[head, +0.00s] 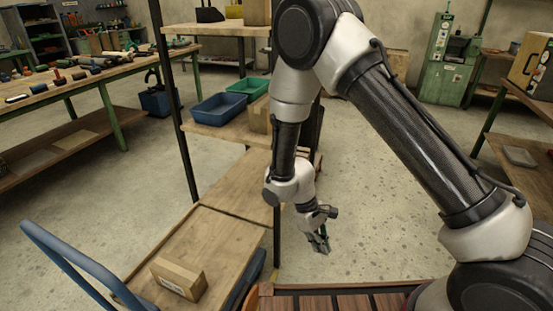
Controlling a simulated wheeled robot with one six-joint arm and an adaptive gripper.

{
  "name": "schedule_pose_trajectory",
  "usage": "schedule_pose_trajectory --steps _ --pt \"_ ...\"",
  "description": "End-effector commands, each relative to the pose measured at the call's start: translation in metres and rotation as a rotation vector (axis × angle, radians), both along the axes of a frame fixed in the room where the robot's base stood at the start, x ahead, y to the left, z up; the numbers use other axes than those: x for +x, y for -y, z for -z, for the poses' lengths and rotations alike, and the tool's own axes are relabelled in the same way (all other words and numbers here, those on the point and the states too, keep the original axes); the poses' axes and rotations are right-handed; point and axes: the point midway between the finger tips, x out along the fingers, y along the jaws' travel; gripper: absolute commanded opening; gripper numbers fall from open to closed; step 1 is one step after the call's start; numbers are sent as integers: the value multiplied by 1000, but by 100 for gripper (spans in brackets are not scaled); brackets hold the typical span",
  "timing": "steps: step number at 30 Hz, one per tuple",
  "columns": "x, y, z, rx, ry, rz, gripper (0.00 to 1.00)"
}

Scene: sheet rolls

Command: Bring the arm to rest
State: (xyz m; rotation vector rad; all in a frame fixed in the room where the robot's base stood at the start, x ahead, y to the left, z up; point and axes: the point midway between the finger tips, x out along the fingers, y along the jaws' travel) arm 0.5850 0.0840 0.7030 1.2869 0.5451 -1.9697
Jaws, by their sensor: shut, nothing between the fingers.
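My arm reaches in from the lower right of the head view, bends at the top and hangs down near the middle. My gripper (321,246) is at its lower end, pointing down, with the fingers shut and nothing held. It appears over the bare floor, just right of the dark post of the shelf. No sheet roll is clearly visible.
A shelf unit (222,29) with a blue bin (217,108) and a green bin (249,87) stands left of the arm. A cart with a blue handle (75,262) carries a cardboard box (179,279). A workbench (105,77) with tools is at left.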

Motion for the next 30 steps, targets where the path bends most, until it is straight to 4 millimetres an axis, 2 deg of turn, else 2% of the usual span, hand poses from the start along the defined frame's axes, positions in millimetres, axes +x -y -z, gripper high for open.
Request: schedule_pose_trajectory --steps 1,3,8,12,15,21,30 --pt "5 10 -34 6 12 40 0" --pt "6 26 -77 10 22 97 0" --pt "-3 66 -165 37 55 225 0" --pt "-22 101 -230 79 102 334 0" --pt "-40 125 -269 118 148 412 0" --pt "-78 168 -329 214 293 560 0" --pt "-115 214 -396 353 621 724 0"
